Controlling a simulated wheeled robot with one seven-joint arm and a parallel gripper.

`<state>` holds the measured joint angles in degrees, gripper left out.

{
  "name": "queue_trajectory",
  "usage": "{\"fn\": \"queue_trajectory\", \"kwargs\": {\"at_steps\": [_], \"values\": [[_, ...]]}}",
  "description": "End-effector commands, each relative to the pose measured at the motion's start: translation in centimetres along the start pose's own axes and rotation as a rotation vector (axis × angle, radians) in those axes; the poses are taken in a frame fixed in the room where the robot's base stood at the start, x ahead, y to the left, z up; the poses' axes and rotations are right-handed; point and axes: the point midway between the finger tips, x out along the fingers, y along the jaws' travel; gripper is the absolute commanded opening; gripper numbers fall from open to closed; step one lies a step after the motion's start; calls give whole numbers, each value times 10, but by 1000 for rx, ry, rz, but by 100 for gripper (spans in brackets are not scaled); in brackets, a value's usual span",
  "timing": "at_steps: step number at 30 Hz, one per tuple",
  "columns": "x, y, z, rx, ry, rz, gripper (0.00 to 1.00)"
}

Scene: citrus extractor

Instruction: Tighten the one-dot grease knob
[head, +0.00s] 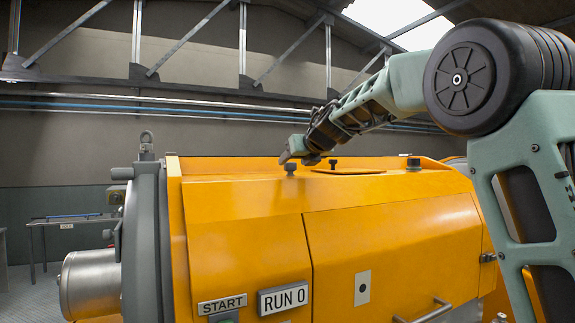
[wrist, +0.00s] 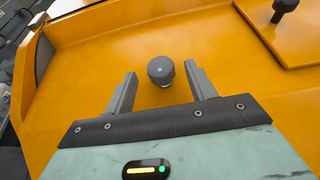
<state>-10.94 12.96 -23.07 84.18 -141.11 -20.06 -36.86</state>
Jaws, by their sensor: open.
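A dark grey round knob (wrist: 161,71) on a short pale stem stands on the orange top of the machine. It also shows in the head view (head: 290,169), at the left part of the top. A faint mark shows on its cap, but I cannot count the dots. My gripper (wrist: 161,80) is open, with one finger on each side of the knob and a gap to both. In the head view my gripper (head: 292,157) is at the knob, over the machine's top. Whether the fingertips reach down to the cap's height is unclear.
A raised orange plate (wrist: 300,42) with a dark knob (wrist: 283,8) lies to the right. Another dark knob (head: 413,163) stands further right on the top. A raised orange edge (wrist: 35,65) runs along the left in the wrist view. The surface around the knob is clear.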

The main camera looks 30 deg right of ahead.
Motion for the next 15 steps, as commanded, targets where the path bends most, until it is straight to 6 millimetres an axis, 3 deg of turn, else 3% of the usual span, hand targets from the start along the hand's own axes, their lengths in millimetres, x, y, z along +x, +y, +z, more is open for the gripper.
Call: {"fn": "queue_trajectory", "kwargs": {"at_steps": [6, 15], "values": [[37, -1, 2, 1, 2, -2, 55], [56, 0, 0, 0, -1, -1, 55]]}}
